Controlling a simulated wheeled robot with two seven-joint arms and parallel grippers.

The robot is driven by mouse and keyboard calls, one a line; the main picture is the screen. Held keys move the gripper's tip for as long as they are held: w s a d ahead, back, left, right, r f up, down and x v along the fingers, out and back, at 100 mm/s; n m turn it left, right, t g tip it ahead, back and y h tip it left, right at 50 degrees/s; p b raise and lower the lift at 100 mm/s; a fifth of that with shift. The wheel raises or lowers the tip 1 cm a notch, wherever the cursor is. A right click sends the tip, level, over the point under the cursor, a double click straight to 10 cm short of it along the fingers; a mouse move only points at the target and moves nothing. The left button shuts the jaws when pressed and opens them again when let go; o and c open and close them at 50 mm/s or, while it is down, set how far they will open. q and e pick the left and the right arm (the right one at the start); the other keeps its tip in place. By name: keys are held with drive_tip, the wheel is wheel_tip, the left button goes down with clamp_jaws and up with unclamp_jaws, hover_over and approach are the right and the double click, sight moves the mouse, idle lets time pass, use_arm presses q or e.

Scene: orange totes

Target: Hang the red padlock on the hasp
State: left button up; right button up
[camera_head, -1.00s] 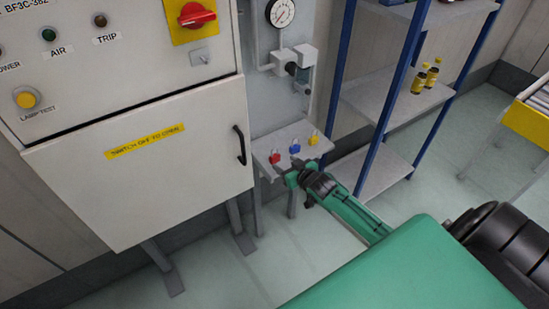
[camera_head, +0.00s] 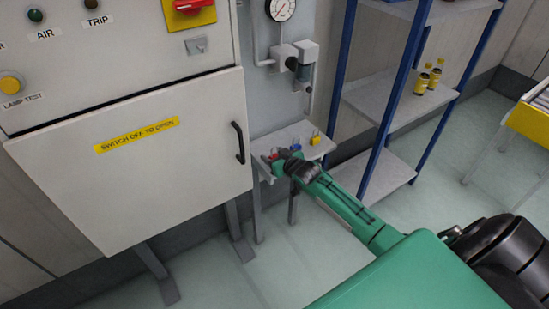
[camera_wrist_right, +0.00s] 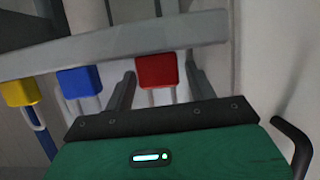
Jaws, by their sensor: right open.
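The red padlock (camera_wrist_right: 157,70) is at the shelf edge in the right wrist view, between the two spread fingers of my right gripper. A gap shows on each side of it. In the head view my right gripper (camera_head: 279,158) is at the small grey shelf and mostly covers the red padlock (camera_head: 273,156). The gripper is open and holds nothing. The hasp (camera_head: 196,46) appears as a small grey plate on the cabinet, below the red switch (camera_head: 188,5). My left gripper is out of view.
A blue padlock (camera_head: 295,147) and a yellow padlock (camera_head: 316,138) stand beside the red one on the shelf (camera_head: 262,170). The cabinet door handle (camera_head: 238,142) sticks out just left of the shelf. A blue-post rack (camera_head: 385,110) stands to the right.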

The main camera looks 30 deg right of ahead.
drive_tip(key=c, duration=0.8)
drive_tip(key=shift+r+p, duration=2.5)
drive_tip(key=shift+r, duration=0.05)
drive_tip(key=shift+c, duration=0.2)
drive_tip(key=shift+s+p, duration=1.65)
drive_tip(key=shift+s, duration=0.8)
drive_tip(key=s+p, duration=0.2)
drive_tip(key=s, duration=0.3)
drive_tip(key=shift+s+d+p, duration=0.15)
drive_tip(key=shift+p, duration=0.25)
